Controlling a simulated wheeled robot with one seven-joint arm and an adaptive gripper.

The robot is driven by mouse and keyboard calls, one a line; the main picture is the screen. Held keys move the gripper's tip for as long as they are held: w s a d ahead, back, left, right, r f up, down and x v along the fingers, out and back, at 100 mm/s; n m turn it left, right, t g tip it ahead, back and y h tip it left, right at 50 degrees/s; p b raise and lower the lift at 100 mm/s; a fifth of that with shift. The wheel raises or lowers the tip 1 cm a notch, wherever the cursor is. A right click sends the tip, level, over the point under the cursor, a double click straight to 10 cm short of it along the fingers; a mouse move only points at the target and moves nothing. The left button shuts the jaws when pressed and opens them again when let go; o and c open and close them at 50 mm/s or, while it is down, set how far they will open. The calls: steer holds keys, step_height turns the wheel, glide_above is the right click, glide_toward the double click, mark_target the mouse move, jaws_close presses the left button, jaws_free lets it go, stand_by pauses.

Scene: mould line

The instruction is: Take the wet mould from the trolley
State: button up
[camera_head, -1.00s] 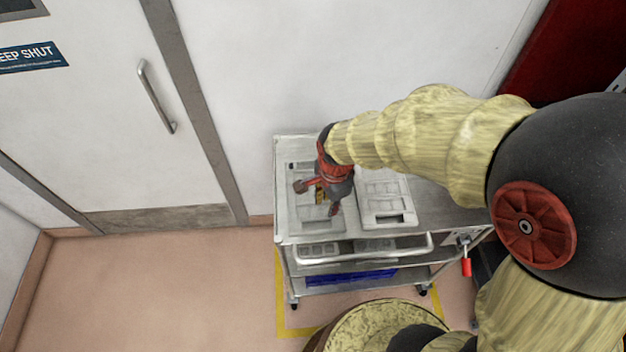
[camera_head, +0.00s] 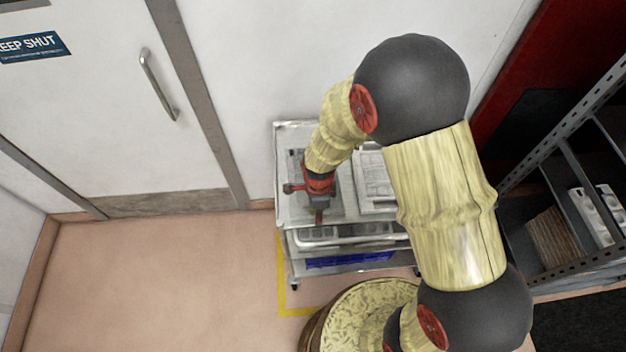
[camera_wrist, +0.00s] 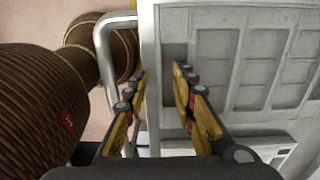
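The trolley (camera_head: 296,130) is a grey metal cart against the wall, with a rail handle on its near side. Two pale grey moulds with rectangular recesses lie on its top. The left mould (camera_head: 293,160) is partly hidden by my gripper and wrist. The right mould (camera_head: 372,180) is partly hidden by my arm. I cannot tell which is wet. My gripper (camera_head: 303,203) is over the left mould's near part. In the wrist view my gripper (camera_wrist: 160,72) is open, with nothing between its fingers. A recessed mould (camera_wrist: 240,65) lies right of the fingers there.
The trolley's handle (camera_wrist: 103,45) curves close left of the fingers in the wrist view. A blue item (camera_head: 350,259) lies on the lower shelf. A shelf rack (camera_head: 560,190) with stacked items stands at right. A closed door (camera_head: 90,110) is at left, with clear floor before it.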

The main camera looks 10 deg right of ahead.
steer(key=shift+f, duration=0.3)
steer(key=shift+c, duration=1)
jaws_close()
